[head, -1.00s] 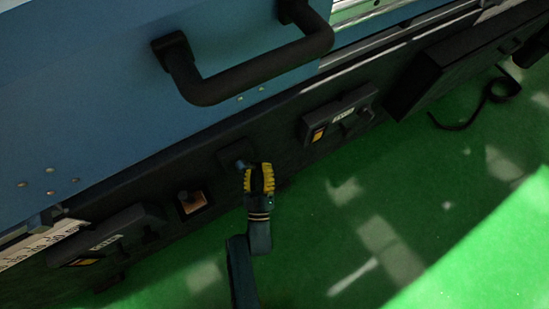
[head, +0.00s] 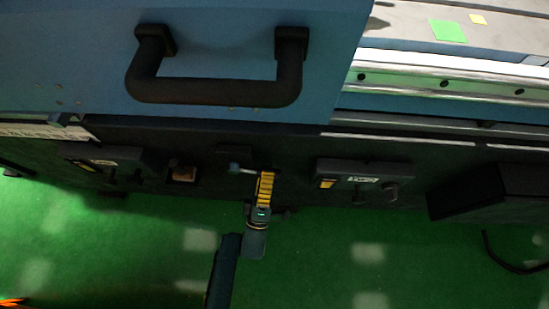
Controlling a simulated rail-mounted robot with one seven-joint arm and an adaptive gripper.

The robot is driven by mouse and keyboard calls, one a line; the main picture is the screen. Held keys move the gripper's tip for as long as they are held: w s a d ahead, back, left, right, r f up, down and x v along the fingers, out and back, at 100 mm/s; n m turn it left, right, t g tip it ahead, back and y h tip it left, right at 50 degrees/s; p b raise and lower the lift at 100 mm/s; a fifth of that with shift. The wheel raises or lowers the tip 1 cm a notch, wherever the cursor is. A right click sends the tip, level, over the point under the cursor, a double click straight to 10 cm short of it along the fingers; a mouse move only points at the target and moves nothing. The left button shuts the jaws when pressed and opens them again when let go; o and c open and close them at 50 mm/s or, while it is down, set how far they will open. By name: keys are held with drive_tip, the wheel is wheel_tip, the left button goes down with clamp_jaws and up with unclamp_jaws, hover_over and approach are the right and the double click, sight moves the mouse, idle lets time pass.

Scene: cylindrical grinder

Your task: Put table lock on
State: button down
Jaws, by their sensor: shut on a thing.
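The table lock appears to be the small grey-blue lever (head: 238,169) on the dark front panel of the grinder, below the big door handle. It extends right, roughly level, towards my gripper (head: 266,176). My gripper has yellow ribbed fingers and reaches up to the panel from below. The fingers are seen nearly edge-on and are shut at the lever's right end. They hide that end, so the exact grip is hard to see.
A blue door with a black handle (head: 216,92) overhangs above. A control block (head: 362,181) sits right of my gripper, and another (head: 108,163) sits left, beside a small square recess (head: 183,174). A black box (head: 483,193) juts out at right.

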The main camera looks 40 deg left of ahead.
drive_tip(key=shift+r+n+y, duration=0.35)
drive_tip(key=shift+n+y, duration=0.05)
drive_tip(key=c, duration=0.8)
unclamp_jaws()
drive_tip(key=shift+f, duration=0.1)
drive_tip(key=shift+s+d+f, duration=0.1)
drive_tip(key=shift+s+f, duration=0.05)
drive_tip(key=shift+f, duration=0.05)
drive_tip(key=v, duration=1.1)
drive_tip(key=shift+s+d, duration=0.2)
drive_tip(key=shift+s, duration=0.15)
